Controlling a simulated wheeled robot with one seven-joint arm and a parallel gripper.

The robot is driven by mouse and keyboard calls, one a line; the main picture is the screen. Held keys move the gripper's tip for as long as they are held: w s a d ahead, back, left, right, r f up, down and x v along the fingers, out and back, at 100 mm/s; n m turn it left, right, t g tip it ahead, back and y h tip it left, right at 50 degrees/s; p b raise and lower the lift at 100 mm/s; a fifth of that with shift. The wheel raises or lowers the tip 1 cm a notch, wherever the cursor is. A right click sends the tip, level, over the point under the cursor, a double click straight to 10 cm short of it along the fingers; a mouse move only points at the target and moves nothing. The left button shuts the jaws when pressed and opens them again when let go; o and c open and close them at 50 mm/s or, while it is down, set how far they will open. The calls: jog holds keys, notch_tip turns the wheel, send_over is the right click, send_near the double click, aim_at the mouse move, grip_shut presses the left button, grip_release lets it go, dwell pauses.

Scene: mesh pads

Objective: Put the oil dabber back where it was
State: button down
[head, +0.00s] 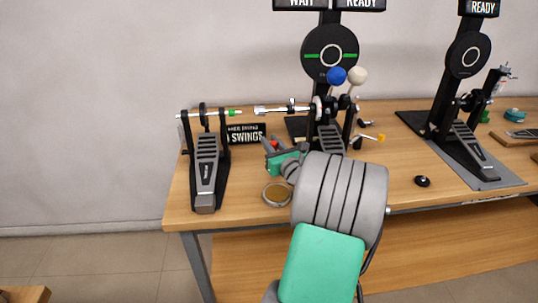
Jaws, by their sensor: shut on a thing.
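My gripper (271,146) is over the left part of the wooden table, in front of the black sign. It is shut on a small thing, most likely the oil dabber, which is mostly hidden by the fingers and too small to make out. A round dish with a brownish inside (277,195) lies on the table just below my gripper, near the front edge. My grey and green arm covers the table to the right of the dish.
Another pedal (470,150) stands at the right. A small black knob (422,181) sits on otherwise clear table (400,205).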

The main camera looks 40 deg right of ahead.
jog(key=f, duration=0.2)
jog(key=f+b, duration=0.1)
jog(key=f, duration=0.1)
jog(key=shift+w, duration=0.4)
jog(key=shift+f, duration=0.15)
jog(key=c, duration=1.3)
grip_release()
jog(key=shift+r, duration=0.2)
jog(key=v, duration=1.2)
